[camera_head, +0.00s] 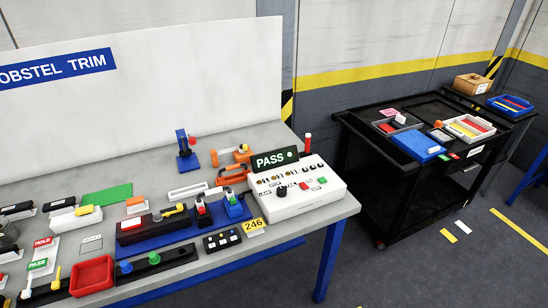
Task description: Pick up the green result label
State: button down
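A small green label reading PASS (37,265) lies near the left end of the workbench, close to its front edge. A red label reading HOLD (42,242) lies just behind it. Both seem to rest on a pale holder or plate, whose shape is too small to make out. My gripper is not in view.
The grey bench (240,262) is crowded. A red tray (92,275) stands right of the labels, a green mat (107,194) behind. A white test box (325,188) with a PASS sign (274,160) stands right. A black cart (385,185) stands apart; the floor (430,275) between is mostly clear.

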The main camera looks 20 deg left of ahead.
aim_at(43, 263)
jog(key=u, duration=2.65)
